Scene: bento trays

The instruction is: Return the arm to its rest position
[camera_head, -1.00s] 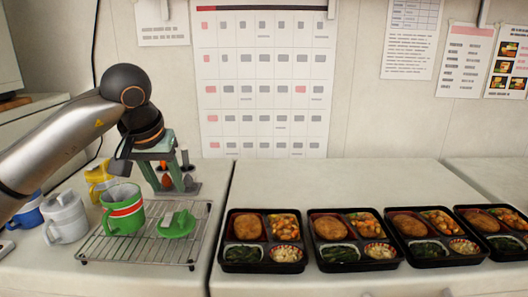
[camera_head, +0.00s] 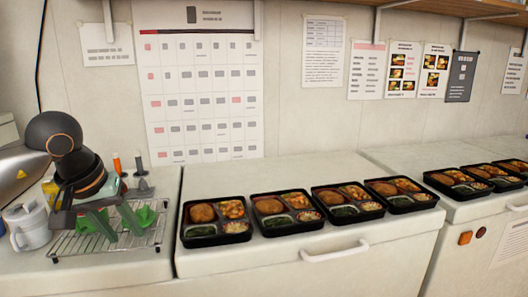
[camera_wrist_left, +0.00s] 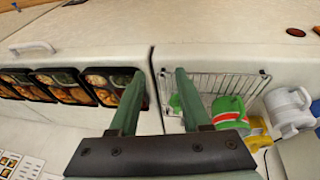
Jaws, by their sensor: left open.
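My left gripper (camera_head: 116,219) is open and empty. In the head view it hangs in front of the wire rack (camera_head: 80,247), its green fingers pointing down towards the viewer. In the left wrist view the spread fingertips (camera_wrist_left: 159,76) appear over the gap between the tray counter and the rack (camera_wrist_left: 247,76). The green mug with a red and white band (camera_wrist_left: 230,108) shows there beside the right finger. In the head view the gripper largely hides this mug. My right gripper is not in view.
A white mug (camera_head: 28,228) and a partly hidden yellow mug (camera_head: 50,192) stand left of the rack. Bento trays (camera_head: 217,240) line the counter to the right, with more on a further counter. The counter (camera_head: 250,175) behind the trays is clear.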

